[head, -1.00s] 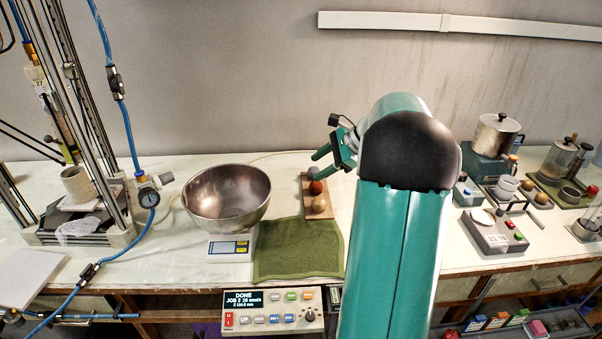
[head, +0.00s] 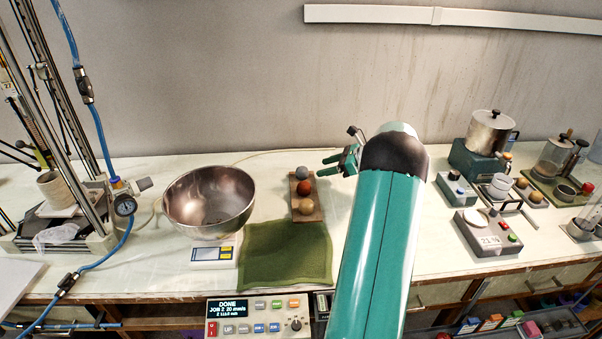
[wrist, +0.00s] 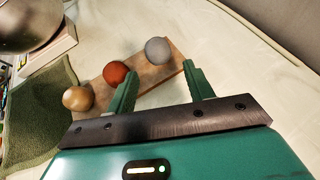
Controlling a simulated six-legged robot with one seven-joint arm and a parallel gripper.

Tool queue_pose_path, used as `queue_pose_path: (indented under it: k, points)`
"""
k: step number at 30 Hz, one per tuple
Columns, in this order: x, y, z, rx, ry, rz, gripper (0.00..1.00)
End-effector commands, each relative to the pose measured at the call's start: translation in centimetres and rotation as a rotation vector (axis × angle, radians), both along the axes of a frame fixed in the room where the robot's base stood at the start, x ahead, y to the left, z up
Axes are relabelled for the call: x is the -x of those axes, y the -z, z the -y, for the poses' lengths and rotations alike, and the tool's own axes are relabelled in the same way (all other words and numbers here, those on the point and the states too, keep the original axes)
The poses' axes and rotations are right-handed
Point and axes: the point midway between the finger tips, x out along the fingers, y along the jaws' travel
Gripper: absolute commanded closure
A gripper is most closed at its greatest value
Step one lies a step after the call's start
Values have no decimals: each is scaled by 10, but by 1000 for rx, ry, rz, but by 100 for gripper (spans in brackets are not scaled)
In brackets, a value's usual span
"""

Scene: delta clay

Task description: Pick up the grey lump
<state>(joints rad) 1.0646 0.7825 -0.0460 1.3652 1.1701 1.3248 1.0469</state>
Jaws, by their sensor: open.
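The grey lump (head: 302,172) is a round ball at the far end of a small wooden board (head: 294,216). A red-brown lump (head: 305,188) and a tan lump (head: 306,207) sit in line nearer on the same board. My gripper (head: 329,166) is open and empty, to the right of the grey lump and apart from it in the head view. In the wrist view the grey lump (wrist: 158,50) shows beyond the gap between my fingers (wrist: 160,85), with the red-brown lump (wrist: 116,72) by the left finger and the tan lump (wrist: 77,98) farther left.
A steel bowl (head: 208,200) on a scale (head: 213,253) stands left of the board. A green cloth (head: 285,255) lies in front. A pot (head: 492,133) and small devices stand at the right. The table behind the board is clear.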

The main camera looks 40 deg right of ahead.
Motion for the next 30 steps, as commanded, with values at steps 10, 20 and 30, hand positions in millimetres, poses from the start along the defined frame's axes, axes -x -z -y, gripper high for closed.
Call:
queue_pose_path:
  k: [10, 20, 30]
  points:
    - [-29, 16, -14, 2, -5, 0, 48]
    - [-63, 39, -33, 3, -5, -1, 48]
    - [-64, 39, -33, 3, -4, 0, 69]
